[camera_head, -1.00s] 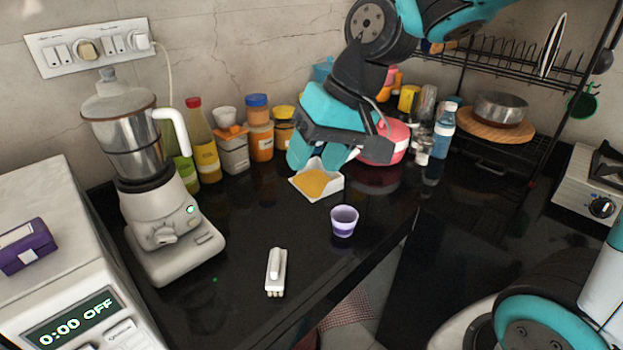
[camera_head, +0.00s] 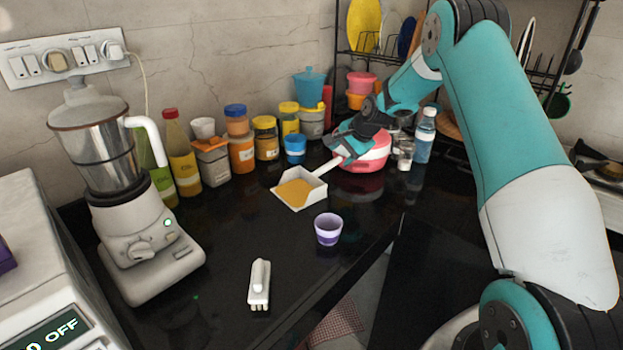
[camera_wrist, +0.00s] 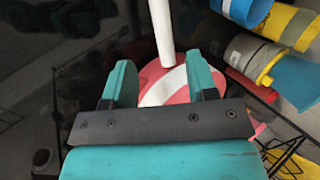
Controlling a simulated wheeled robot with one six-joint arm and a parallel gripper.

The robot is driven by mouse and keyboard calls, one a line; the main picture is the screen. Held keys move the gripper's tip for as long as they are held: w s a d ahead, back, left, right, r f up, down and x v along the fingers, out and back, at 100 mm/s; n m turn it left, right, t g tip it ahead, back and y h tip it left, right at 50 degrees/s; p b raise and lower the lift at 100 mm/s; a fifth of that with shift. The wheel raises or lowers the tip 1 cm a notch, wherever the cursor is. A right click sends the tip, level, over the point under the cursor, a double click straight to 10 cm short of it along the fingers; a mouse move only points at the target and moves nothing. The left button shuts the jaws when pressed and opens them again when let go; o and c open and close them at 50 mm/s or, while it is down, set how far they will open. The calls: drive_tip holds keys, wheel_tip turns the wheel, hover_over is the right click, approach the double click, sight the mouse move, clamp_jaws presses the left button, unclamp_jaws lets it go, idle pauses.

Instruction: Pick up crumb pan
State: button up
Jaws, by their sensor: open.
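The crumb pan (camera_head: 314,191) is a white scoop holding yellow-orange crumbs. It sits on the black counter, with its handle (camera_head: 329,166) pointing up and right. My gripper (camera_head: 343,146) is at the handle's far end, in front of the pink-red pot. In the wrist view, my gripper (camera_wrist: 161,75) has its two teal fingers apart. The white handle (camera_wrist: 160,30) comes down from the top, and its end appears between the fingertips. I cannot tell how far below the fingers it lies. The scoop is outside the wrist view.
A pink-red pot (camera_head: 366,161) stands right behind my gripper. Jars, a blue cup (camera_head: 295,150) and bottles line the wall. A mixer (camera_head: 131,220) is at left. The front middle counter is mostly clear.

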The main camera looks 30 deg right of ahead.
sight(330, 164)
drive_tip(key=p+x, duration=0.2)
drive_tip(key=x, duration=0.6)
drive_tip(key=shift+w+a+r, duration=0.1)
drive_tip(key=shift+w+a, duration=0.05)
drive_tip(key=shift+a, duration=0.05)
clamp_jaws()
